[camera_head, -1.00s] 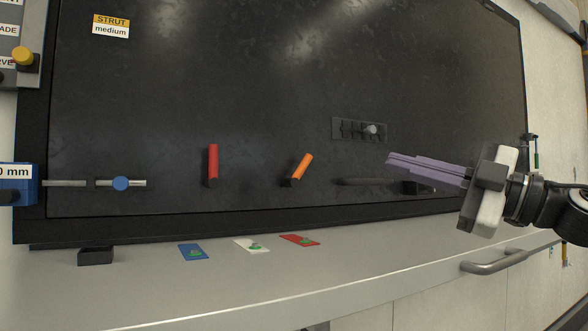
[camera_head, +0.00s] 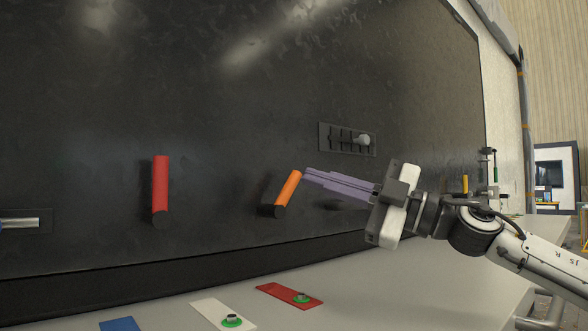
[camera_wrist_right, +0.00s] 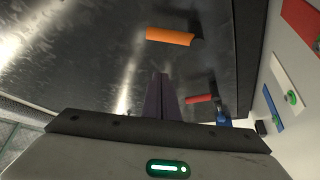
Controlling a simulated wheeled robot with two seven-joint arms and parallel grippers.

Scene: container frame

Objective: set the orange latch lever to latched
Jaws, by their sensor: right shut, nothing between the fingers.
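The orange latch lever (camera_head: 288,188) is on the black panel, tilted up and to the right from its dark pivot. It also shows in the right wrist view (camera_wrist_right: 170,36), beyond my fingertips. My right gripper (camera_head: 306,175) is shut and empty, its purple fingers pointing left. In the head view its fingertips are close beside the upper end of the lever, on its right. I cannot tell whether they touch it; in the wrist view the fingers (camera_wrist_right: 160,78) show apart from it. My left gripper is not in view.
A red lever (camera_head: 160,184) stands upright left of the orange one. A slotted plate with a grey knob (camera_head: 364,140) is above right. On the ledge below lie a red card (camera_head: 275,290), a white card (camera_head: 208,310) and a blue card (camera_head: 120,325).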

